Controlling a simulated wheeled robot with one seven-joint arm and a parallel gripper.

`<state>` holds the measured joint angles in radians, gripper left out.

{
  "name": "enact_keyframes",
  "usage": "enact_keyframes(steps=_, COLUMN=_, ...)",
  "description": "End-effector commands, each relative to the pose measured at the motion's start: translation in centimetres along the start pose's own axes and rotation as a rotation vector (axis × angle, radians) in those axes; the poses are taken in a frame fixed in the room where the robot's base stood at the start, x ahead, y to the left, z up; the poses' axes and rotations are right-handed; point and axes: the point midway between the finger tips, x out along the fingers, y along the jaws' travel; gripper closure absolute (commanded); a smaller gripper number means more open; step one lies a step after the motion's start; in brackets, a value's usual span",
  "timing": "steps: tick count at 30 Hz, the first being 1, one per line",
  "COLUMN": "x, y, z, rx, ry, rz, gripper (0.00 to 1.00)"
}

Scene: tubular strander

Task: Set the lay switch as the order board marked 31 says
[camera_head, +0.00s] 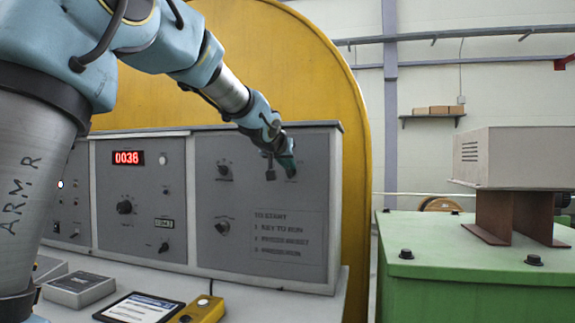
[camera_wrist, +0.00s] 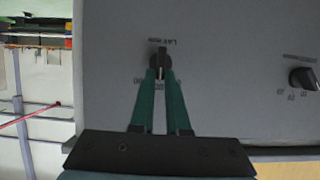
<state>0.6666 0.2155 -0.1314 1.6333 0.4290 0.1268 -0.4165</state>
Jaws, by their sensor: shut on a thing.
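My gripper (camera_head: 288,168) is at the upper right of the right-hand grey panel (camera_head: 260,195). In the wrist view its two green fingers (camera_wrist: 161,75) are shut on a small dark knob, the lay switch (camera_wrist: 158,55). A label beginning "LAY" is printed beside the switch, upside down in that view. Small marks beside the fingers are partly covered, and I cannot read which setting the switch points to. In the head view the gripper hides most of the switch. No order board marked 31 can be made out.
Another knob (camera_wrist: 302,78) is at the right of the wrist view. A red display (camera_head: 128,157) is on the middle panel. A tablet (camera_head: 140,307) and a yellow box (camera_head: 200,310) with a black button lie on the desk. A green machine housing (camera_head: 470,270) stands right.

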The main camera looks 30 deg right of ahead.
Motion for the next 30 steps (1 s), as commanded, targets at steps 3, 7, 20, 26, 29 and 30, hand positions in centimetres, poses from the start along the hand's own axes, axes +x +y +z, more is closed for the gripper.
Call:
enact_keyframes(steps=3, x=0.1, y=0.1, z=0.2, rx=0.01, ry=0.0, rz=-0.004, gripper=1.0)
enact_keyframes(steps=7, x=0.2, y=0.2, z=0.4, rx=0.042, ry=0.002, rz=-0.015, gripper=1.0)
enact_keyframes(steps=20, x=0.4, y=0.9, z=0.9, rx=0.295, ry=0.004, rz=-0.12, gripper=1.0)
enact_keyframes(steps=26, x=0.4, y=1.3, z=0.9, rx=0.453, ry=0.002, rz=-0.187, gripper=1.0)
enact_keyframes(steps=29, x=0.4, y=1.4, z=0.9, rx=0.524, ry=0.002, rz=-0.216, gripper=1.0)
enact_keyframes(steps=30, x=0.4, y=1.5, z=1.0, rx=0.55, ry=0.0, rz=-0.227, gripper=1.0)
